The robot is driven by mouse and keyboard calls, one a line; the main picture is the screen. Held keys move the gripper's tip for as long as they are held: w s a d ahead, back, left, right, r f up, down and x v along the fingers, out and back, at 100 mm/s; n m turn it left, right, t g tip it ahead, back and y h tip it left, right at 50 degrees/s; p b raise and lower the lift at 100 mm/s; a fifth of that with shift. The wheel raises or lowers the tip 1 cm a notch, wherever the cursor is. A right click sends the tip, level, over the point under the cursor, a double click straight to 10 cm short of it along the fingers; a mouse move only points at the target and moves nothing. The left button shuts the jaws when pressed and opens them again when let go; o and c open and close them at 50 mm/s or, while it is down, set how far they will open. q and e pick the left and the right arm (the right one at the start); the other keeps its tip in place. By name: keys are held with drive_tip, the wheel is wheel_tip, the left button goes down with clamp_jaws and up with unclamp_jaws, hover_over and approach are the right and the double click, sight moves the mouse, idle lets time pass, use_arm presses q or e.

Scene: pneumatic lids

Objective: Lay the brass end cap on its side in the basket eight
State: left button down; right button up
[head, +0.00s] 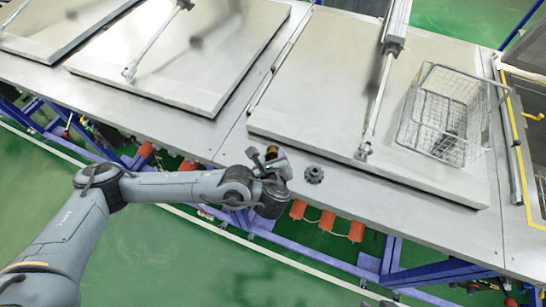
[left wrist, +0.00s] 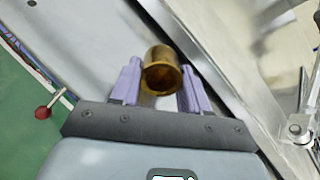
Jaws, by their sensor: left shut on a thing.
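The brass end cap (left wrist: 161,72) is a hollow golden cup with a rounded end. In the left wrist view it sits between the two lilac fingers of my left gripper (left wrist: 160,84), which is shut on it, with its open rim facing the camera. In the head view the cap (head: 271,152) shows small and partly hidden by my left gripper (head: 272,157), near the front edge of the steel bench. The wire basket (head: 408,128) stands on the right lid, well to the right of my left gripper. My right gripper does not show clearly.
A dark gear-like part (head: 314,174) lies on the bench just right of my left gripper. A dark item (head: 447,145) shows in the basket. A pneumatic cylinder rod (head: 378,100) slopes across the right lid (head: 320,80), between my gripper and the basket.

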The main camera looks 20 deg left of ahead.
use_arm(q)
drive_tip(key=shift+c, duration=2.4)
unclamp_jaws()
drive_tip(key=p+v, duration=0.1)
drive_tip(key=v, duration=0.9)
drive_tip(key=shift+s+d+r+p, duration=0.15)
drive_tip(key=shift+s+r+p, duration=0.15)
drive_tip(key=shift+p, duration=0.1)
